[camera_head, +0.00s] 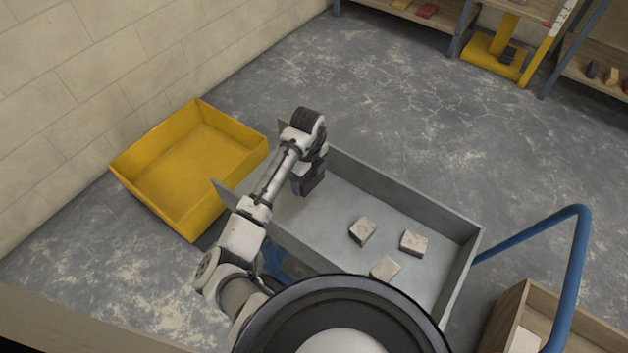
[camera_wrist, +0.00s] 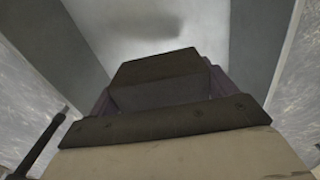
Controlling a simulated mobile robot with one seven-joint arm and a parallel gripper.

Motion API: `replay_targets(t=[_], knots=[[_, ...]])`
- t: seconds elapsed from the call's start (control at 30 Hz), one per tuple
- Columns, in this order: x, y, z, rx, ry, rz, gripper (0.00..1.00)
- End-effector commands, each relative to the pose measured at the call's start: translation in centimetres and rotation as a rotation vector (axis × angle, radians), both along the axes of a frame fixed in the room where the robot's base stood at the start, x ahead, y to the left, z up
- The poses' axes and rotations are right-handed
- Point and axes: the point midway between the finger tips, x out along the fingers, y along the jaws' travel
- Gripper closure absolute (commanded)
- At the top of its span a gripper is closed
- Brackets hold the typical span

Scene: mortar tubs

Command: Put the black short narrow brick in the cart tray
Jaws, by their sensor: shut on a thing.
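My gripper (camera_head: 309,176) is above the left part of the grey cart tray (camera_head: 398,199), pointing down inside the line of its walls. It is shut on a dark block, which I take to be the black short narrow brick (camera_wrist: 160,66). In the wrist view the brick shows beyond the dark gripper edge (camera_wrist: 165,122), with the pale tray floor below it. In the head view brick and fingers merge into one dark shape. I cannot tell whether the brick touches the tray floor.
Several pale bricks, such as one at the left (camera_head: 362,231), lie in the tray's right part. A yellow tub (camera_head: 187,170) stands left of the tray. The blue cart handle (camera_head: 575,265) and a wooden box (camera_head: 512,305) are at right. Shelves (camera_head: 425,22) stand at the back.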

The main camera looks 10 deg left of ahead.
Motion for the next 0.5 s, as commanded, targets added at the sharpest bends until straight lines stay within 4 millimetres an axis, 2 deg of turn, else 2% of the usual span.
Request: replay_targets(t=[0.03, 0.2, 0.5], knots=[[0.0, 0.1, -1.8, 0.0, 0.001, 0.001, 0.52], [0.0, 0.1, -4.2, 0.0, -0.001, 0.0, 0.52], [0.0, 0.1, -5.9, 0.0, -0.001, 0.0, 0.52]])
